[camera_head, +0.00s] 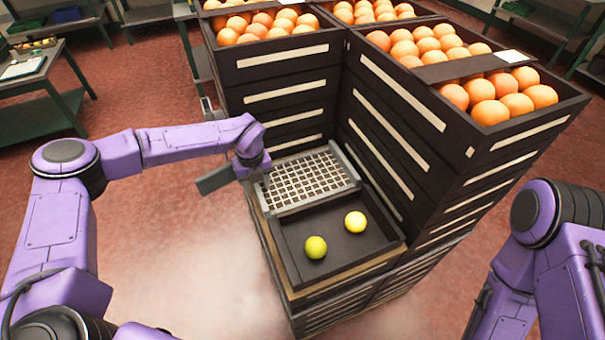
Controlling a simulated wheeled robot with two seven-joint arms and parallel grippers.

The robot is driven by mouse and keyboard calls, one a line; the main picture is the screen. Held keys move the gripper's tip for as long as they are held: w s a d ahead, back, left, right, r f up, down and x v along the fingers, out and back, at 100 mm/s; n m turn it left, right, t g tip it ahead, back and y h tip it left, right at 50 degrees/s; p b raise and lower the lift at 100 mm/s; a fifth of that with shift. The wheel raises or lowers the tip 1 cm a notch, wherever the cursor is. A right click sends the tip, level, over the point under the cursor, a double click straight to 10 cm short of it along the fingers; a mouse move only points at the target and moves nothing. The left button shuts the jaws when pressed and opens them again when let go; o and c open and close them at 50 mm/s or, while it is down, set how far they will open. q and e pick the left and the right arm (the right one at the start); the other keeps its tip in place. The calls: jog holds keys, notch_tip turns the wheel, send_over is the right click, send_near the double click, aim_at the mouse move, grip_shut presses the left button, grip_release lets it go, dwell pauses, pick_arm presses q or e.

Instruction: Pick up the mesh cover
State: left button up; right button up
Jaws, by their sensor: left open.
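The mesh cover (302,183) is a light grey grid panel with a pale frame. It lies over the back part of a dark open crate (283,246) on the low stack in the middle. My left gripper (264,184) is at the cover's left edge and open; whether it touches the cover cannot be told. Its fingertips are small and partly hidden by the wrist.
Tall stacks of dark crates (290,95) filled with oranges stand behind and to the right (470,150) of the low stack, close to the cover. Green work tables (35,95) stand at the left.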

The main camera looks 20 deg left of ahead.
pick_arm(q)
grip_shut()
jog(key=shift+r, duration=0.2)
